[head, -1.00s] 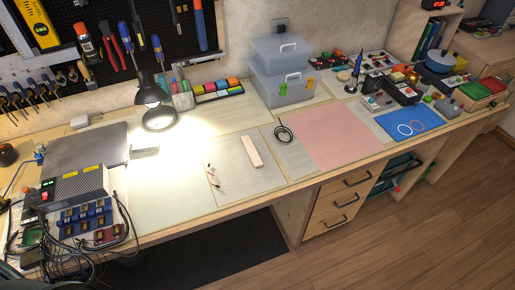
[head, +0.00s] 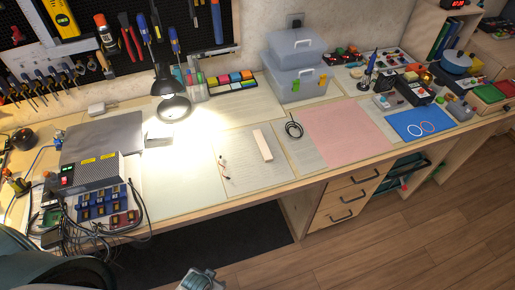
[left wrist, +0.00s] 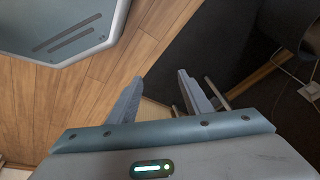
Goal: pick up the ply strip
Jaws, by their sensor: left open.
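The ply strip (head: 263,145) is a pale, narrow wooden piece. It lies flat near the middle of the workbench in the head view, on a light sheet beside a coil of black cable. My left gripper (left wrist: 160,77) is open in the left wrist view, with nothing between its two fingers and wooden floor and a dark mat behind them. In the head view a part of it (head: 202,279) shows at the bottom edge, in front of the bench and well apart from the strip; its fingertips are not clear there. My right gripper is not in view.
Small parts with red ends (head: 223,168) lie left of the strip. The black cable coil (head: 294,129) and a pink mat (head: 345,136) are to its right. A lit lamp (head: 172,100) stands behind left. A power supply (head: 90,172) with wires occupies the left end.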

